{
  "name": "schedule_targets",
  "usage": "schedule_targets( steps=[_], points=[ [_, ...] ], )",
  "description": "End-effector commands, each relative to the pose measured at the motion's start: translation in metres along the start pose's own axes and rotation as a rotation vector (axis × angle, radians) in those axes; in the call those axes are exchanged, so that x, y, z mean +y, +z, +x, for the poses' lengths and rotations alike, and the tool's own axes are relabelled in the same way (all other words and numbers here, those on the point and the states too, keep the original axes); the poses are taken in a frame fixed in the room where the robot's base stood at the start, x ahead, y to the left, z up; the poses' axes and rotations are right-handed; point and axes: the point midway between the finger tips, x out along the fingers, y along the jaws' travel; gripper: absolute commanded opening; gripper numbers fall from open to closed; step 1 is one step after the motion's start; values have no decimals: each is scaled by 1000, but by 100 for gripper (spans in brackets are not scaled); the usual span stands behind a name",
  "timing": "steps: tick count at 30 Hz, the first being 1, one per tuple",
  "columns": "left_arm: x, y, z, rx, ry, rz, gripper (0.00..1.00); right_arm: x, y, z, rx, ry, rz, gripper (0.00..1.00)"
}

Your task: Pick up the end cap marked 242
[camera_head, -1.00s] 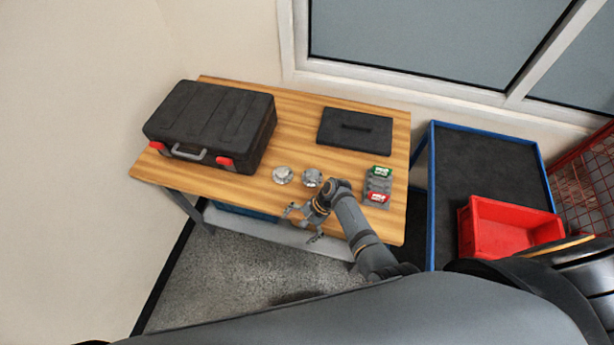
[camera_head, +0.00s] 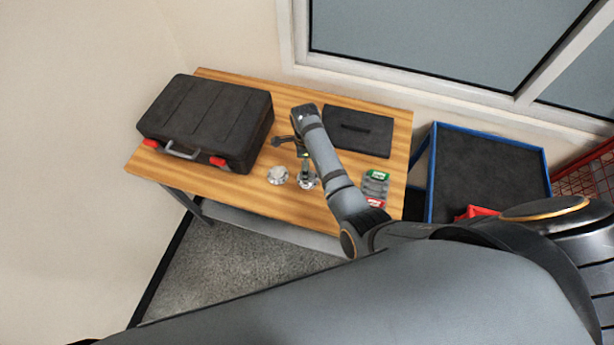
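Two small silver metal parts stand side by side near the front of the wooden table (camera_head: 225,190). They look like end caps, and any number on them is too small to read. The left part (camera_head: 278,175) is fully visible. The right part (camera_head: 307,182) is partly covered by a finger of my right gripper (camera_head: 291,154). That gripper is open, its fingers spread, above and just behind the two parts. Nothing shows between its fingers, and I cannot tell whether it touches the right part. My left gripper is out of view.
A large black case (camera_head: 208,118) with red latches fills the table's left. A flat black case (camera_head: 357,131) lies at the back right. A rack with green and red labels (camera_head: 375,188) stands right of my arm. A blue-framed cart (camera_head: 490,175) stands beyond, with a red bin (camera_head: 474,212).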

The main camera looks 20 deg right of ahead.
Motion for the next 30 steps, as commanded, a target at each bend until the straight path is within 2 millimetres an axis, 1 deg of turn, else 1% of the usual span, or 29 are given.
schedule_targets(
  steps=[1,3,6,11,13,16,18,22,24,30],
  points=[
    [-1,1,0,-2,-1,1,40,1,-1,10,2,4,0,100],
    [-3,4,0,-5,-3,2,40,1,-1,22,2,3,-1,100],
    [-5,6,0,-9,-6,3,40,0,-1,33,1,1,-1,100],
    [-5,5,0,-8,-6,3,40,0,-1,38,0,1,-1,100],
    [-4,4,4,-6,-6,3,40,0,-2,42,0,1,-1,100],
    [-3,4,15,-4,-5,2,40,0,-4,57,0,1,-1,100],
    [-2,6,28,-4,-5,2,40,0,-6,70,-1,0,-1,100],
    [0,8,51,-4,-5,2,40,0,-7,89,-2,0,-2,100],
    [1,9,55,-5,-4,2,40,0,-7,93,-2,0,-2,100],
    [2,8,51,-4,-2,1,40,0,-7,89,-2,0,-2,100]
  ],
)
